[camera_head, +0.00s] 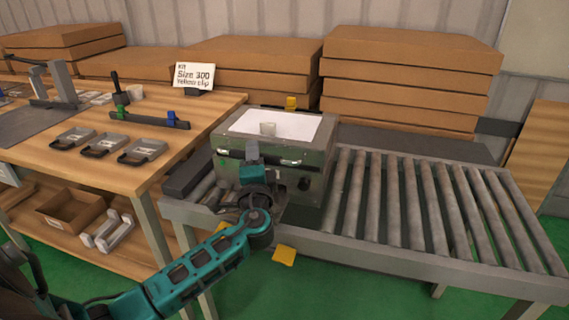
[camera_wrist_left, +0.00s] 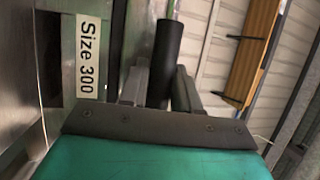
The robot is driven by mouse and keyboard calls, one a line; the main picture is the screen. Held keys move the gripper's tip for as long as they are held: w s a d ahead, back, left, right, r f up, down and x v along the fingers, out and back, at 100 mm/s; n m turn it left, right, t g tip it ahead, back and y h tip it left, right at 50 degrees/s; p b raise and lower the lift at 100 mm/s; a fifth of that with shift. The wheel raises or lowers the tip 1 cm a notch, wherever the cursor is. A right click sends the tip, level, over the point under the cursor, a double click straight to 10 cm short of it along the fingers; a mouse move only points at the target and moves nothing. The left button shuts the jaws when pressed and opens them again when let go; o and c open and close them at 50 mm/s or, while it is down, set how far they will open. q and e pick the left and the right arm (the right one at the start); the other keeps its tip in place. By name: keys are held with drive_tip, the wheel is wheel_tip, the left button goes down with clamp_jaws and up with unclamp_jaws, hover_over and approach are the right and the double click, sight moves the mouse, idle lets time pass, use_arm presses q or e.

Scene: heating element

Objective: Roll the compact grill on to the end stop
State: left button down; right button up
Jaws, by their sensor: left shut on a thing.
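The compact grill (camera_head: 285,158) is a boxy metal unit on the left part of the roller conveyor (camera_head: 430,200). My left gripper (camera_head: 252,155) is at the grill's front face. In the left wrist view, my left gripper (camera_wrist_left: 160,90) has its two fingers on either side of a black cylindrical bar (camera_wrist_left: 169,48), shut on it. A "Size 300" label (camera_wrist_left: 88,55) is on the metal face beside it. The end stop cannot be made out for certain. My right gripper is not in view.
Bare rollers stretch to the right of the grill. A wooden workbench (camera_head: 215,110) with several small trays and a "Size 300" sign (camera_head: 194,75) stands at the left. Stacked brown boards (camera_head: 410,80) are behind. A yellow tab (camera_head: 284,255) shows at the conveyor's front edge.

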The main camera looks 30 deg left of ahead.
sight(231, 157)
use_arm(q)
drive_tip(key=a, duration=0.2)
drive_tip(key=s+a, duration=0.1)
drive_tip(key=a, duration=0.1)
drive_tip(key=shift+s+a, duration=0.15)
drive_tip(key=shift+s+a+r+b, duration=0.15)
drive_tip(key=shift+a+b, duration=0.15)
drive_tip(key=shift+a, duration=0.45)
drive_tip(key=c, duration=0.9)
unclamp_jaws()
drive_tip(key=shift+d, duration=0.1)
drive_tip(key=shift+s+d+f, duration=0.15)
drive_tip(key=shift+d+f, duration=0.05)
drive_tip(key=v, duration=1.2)
drive_tip(key=shift+s+b, duration=0.2)
drive_tip(key=shift+b, duration=0.2)
